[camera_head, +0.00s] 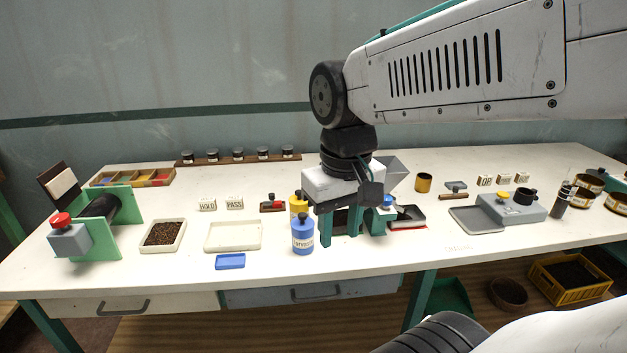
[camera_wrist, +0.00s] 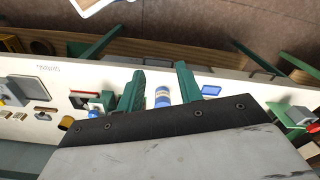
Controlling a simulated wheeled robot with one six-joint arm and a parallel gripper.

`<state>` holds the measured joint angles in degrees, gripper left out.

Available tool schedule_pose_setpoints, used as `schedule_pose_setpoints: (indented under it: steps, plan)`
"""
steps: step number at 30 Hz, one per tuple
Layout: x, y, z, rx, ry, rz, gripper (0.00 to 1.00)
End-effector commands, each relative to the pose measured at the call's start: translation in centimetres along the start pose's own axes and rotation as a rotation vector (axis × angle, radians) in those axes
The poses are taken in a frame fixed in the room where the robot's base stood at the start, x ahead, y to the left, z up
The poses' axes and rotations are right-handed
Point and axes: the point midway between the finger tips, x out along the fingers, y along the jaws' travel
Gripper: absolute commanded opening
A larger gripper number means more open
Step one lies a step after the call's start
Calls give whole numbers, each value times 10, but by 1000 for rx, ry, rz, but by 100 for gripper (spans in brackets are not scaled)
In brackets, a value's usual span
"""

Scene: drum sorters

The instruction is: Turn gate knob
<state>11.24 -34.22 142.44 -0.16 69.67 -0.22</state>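Several knobs are in view, and I cannot tell which one is the gate knob. A blue knob (camera_head: 387,202) is just right of my gripper (camera_head: 350,230) in the head view, below a grey hopper (camera_head: 394,172); it also shows in the wrist view (camera_wrist: 95,113). A red knob (camera_head: 61,220) tops a grey box on the green-framed drum sorter (camera_head: 124,211) at the left. A yellow knob (camera_head: 502,195) is on a grey unit (camera_head: 511,209) at the right. My gripper points down over the table, its green fingers (camera_wrist: 160,75) apart, with no thing held. My gripper and wrist hide part of the middle machine.
A blue labelled bottle (camera_head: 303,236) stands left of my gripper, with a yellow bottle (camera_head: 298,205) behind it. A pale tray (camera_head: 233,248), a blue tray (camera_head: 230,261) and a tray of dark grains (camera_head: 148,247) lie left. The front-right tabletop is mostly clear.

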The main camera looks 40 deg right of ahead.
Motion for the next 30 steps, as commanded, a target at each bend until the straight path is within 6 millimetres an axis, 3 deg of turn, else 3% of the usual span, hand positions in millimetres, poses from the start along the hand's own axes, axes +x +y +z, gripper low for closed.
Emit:
schedule_pose_setpoints:
  steps: [4,17,23,30]
  plan:
    - [1,-10,13,-56,14,-2,36]
    - [0,37,-40,67,-39,1,36]
    - [4,84,-76,143,-65,-4,36]
    - [20,190,-131,216,-74,-13,36]
